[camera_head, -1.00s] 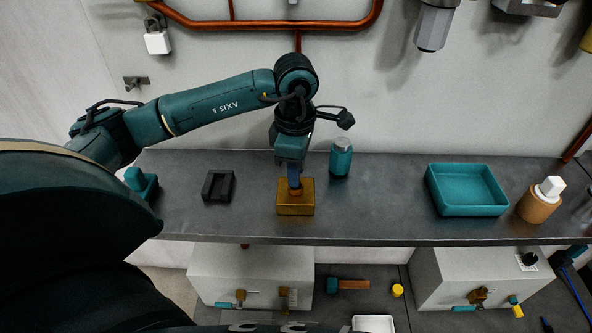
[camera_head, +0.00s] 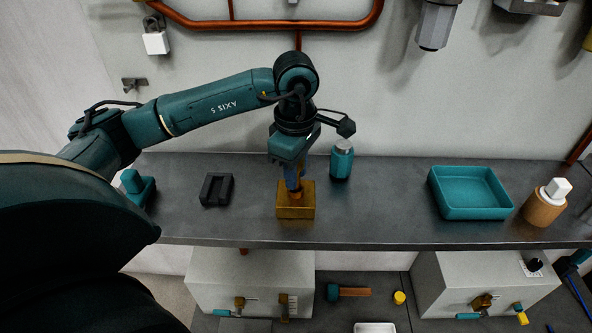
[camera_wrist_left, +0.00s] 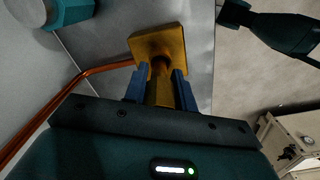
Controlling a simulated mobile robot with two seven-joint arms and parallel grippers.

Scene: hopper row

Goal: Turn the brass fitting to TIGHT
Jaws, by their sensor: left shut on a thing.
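The brass fitting (camera_head: 295,209) has a square base and a narrower upright stem, and sits on the grey bench near its front edge. My left gripper (camera_head: 294,184) comes down from above, shut on the stem. In the left wrist view the blue fingers of my left gripper (camera_wrist_left: 160,88) stand on either side of the brass stem, with the square plate of the fitting (camera_wrist_left: 158,40) beyond. The gripper hides part of the stem. I see no readable TIGHT mark.
A teal bottle (camera_head: 342,160) stands close behind and right of the fitting. A black holder (camera_head: 216,190) and a teal block (camera_head: 137,188) are to the left. A teal tray (camera_head: 470,213) and a wooden, white-topped item (camera_head: 545,205) are at the right. Copper pipe (camera_head: 270,24) runs along the wall.

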